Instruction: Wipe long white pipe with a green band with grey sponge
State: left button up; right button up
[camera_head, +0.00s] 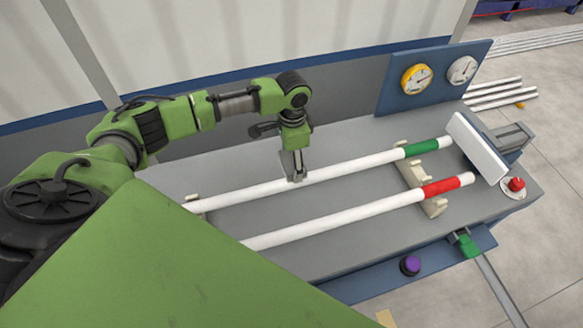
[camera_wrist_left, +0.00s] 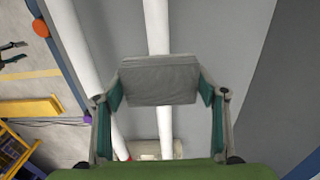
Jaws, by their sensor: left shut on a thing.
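The long white pipe with a green band (camera_head: 345,169) lies across the grey bench, the farther of two pipes. Its green band (camera_head: 421,147) is near the right end. My left gripper (camera_head: 297,176) is over the middle part of this pipe, pointing down. In the left wrist view, its two fingers (camera_wrist_left: 161,100) are shut on the grey sponge (camera_wrist_left: 160,79), one at each side. The sponge lies across the line of the pipe (camera_wrist_left: 156,25) and hides part of it. I cannot tell whether it touches the pipe. My right gripper is not in view.
A second white pipe with a red band (camera_head: 345,216) lies nearer, roughly parallel. A beige holder (camera_head: 413,176) supports both pipes at the right. A white plate (camera_head: 474,146) stands by their right ends. A blue gauge panel (camera_head: 432,78) stands behind. Bare bench lies between the pipes.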

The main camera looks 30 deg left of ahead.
pick_arm(q)
jog(key=shift+a+r, duration=0.1)
jog(key=shift+r, duration=0.7)
jog(key=shift+s+r, duration=0.1)
jog(key=shift+r, duration=0.3)
jog(key=shift+f, duration=0.1)
